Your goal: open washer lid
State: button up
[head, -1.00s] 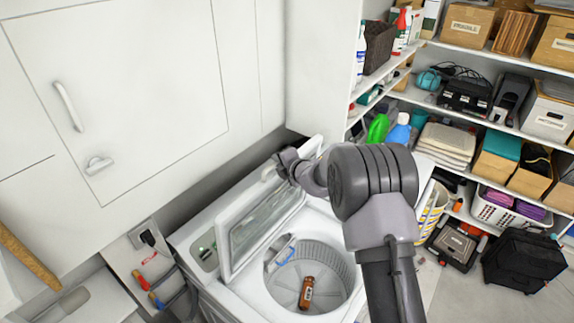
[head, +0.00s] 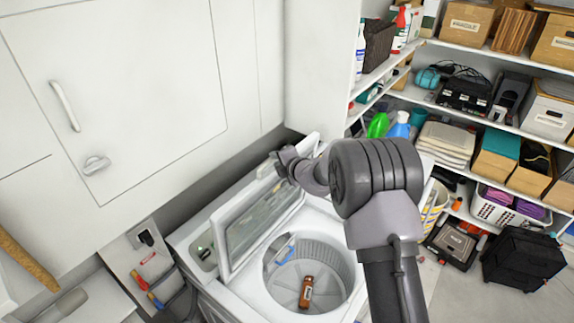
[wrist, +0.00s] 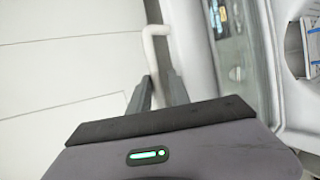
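The white top-load washer (head: 244,303) stands low in the middle of the head view. Its lid (head: 222,238) with a see-through window is raised, tilted up steeply, leaving the drum uncovered. A brown bottle (head: 306,292) lies in the drum. My gripper (head: 280,163) is at the upper edge of the lid, its fingers mostly hidden by my wrist in the head view. In the wrist view, the white lid handle (wrist: 154,48) runs down between the two fingers of my gripper (wrist: 157,88). The fingers seem closed on it.
A white cabinet (head: 135,100) with handles rises behind and left of the washer. Shelves (head: 470,125) with boxes stand on the right. Tools (head: 155,285) hang at the washer's left.

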jog(key=b+v, duration=0.2)
jog(key=v, duration=1.4)
jog(key=shift+s+b, duration=0.15)
jog(key=shift+b, duration=0.15)
